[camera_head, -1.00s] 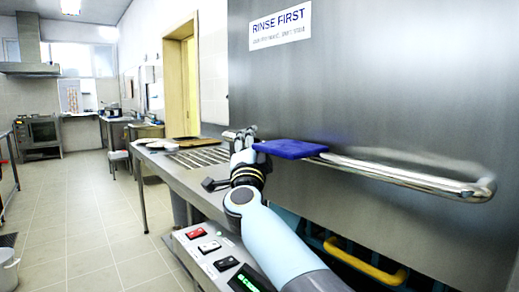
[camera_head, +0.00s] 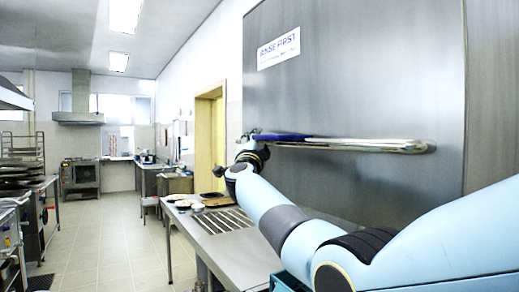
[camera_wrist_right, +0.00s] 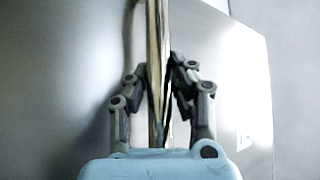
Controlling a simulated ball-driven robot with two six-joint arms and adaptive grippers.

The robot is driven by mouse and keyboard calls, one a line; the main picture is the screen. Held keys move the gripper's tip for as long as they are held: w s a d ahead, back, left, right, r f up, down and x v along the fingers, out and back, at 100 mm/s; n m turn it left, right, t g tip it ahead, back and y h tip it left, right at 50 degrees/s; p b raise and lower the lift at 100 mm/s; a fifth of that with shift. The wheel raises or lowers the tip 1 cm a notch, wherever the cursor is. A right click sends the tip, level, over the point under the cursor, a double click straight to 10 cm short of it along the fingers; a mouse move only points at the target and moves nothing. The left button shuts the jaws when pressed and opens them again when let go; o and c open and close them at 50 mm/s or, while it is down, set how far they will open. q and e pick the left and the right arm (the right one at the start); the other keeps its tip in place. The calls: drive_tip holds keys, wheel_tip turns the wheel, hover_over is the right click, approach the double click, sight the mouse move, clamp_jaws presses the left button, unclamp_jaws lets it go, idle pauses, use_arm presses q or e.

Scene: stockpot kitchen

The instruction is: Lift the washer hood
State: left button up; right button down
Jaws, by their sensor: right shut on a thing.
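The washer hood (camera_head: 350,90) is a large brushed-steel panel on the right, with a "RINSE FIRST" sign (camera_head: 278,49). The exact finger contact is partly hidden. My left gripper is not in view.
A steel counter (camera_head: 215,245) with a slatted top and some dishes extends left of the hood. A bit of blue rack (camera_head: 285,282) shows below my right arm. The tiled aisle (camera_head: 115,240) is clear, with cooking equipment (camera_head: 40,205) along the left.

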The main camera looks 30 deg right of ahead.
drive_tip(key=shift+r+p, duration=0.35)
drive_tip(key=shift+r, duration=0.3)
drive_tip(key=c, duration=1.1)
unclamp_jaws()
drive_tip(key=shift+s+r, duration=0.1)
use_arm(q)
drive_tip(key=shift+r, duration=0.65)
use_arm(e)
drive_tip(key=shift+s+a+f, duration=0.25)
drive_tip(key=shift+a+f, duration=0.05)
drive_tip(key=shift+f, duration=0.05)
drive_tip(key=v, duration=1.1)
drive_tip(key=shift+r, duration=0.15)
